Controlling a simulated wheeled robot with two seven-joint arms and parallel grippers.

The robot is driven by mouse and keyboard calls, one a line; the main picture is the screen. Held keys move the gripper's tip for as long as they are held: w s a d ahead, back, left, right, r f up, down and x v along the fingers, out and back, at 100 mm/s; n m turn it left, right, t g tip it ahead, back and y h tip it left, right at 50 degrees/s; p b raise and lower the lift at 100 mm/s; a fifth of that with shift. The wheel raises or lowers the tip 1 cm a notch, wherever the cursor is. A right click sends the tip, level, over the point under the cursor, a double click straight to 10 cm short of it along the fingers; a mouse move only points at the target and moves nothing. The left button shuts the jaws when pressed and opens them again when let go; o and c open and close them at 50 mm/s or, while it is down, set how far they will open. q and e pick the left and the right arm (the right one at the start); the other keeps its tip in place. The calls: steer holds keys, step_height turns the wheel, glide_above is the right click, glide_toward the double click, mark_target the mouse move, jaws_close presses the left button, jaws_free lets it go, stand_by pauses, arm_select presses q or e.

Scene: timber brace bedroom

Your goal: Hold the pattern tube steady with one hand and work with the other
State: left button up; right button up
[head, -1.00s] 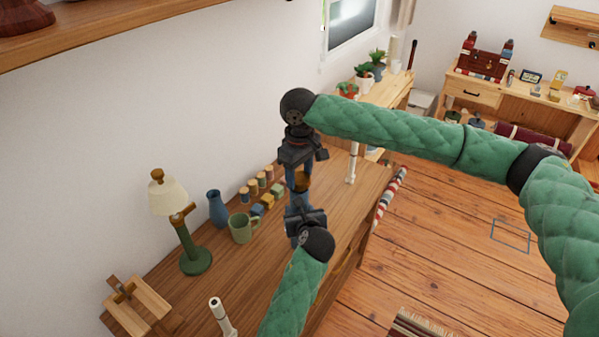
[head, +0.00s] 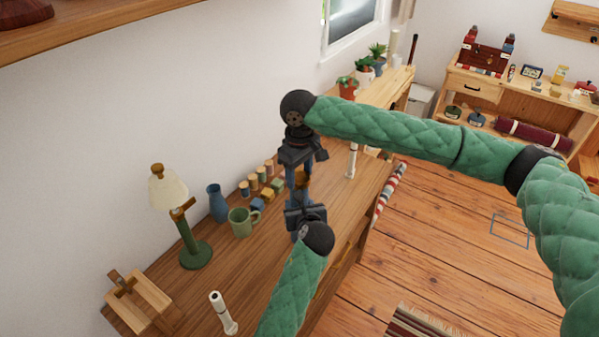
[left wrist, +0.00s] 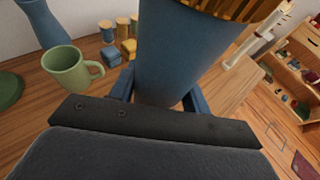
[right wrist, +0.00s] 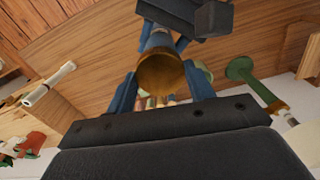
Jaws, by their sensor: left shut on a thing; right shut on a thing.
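The pattern tube (left wrist: 178,50) is blue, with a brass-coloured cap (right wrist: 160,74) at one end. It is held above the wooden bench, between my two grippers. My left gripper (head: 303,200) is shut on the tube's blue body; its blue fingers stand on either side of the tube in the left wrist view. My right gripper (head: 302,178) is shut on the brass-coloured end, which sits between its fingers in the right wrist view. In the head view the grippers hide most of the tube. Whether the cap has turned or come loose I cannot tell.
On the bench (head: 265,300) stand a lamp (head: 184,225), a blue vase (head: 217,206), a green mug (head: 241,222), several thread spools (head: 262,176) and a wooden stand (head: 140,300). Potted plants (head: 363,75) stand behind.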

steer(key=shift+f, duration=0.6)
steer(key=m, duration=0.7)
steer(key=shift+a, duration=0.1)
steer(key=m, duration=1.2)
steer(key=shift+a, duration=0.1)
steer(key=m, duration=0.6)
steer(key=shift+w, duration=0.1)
steer(key=m, duration=0.4)
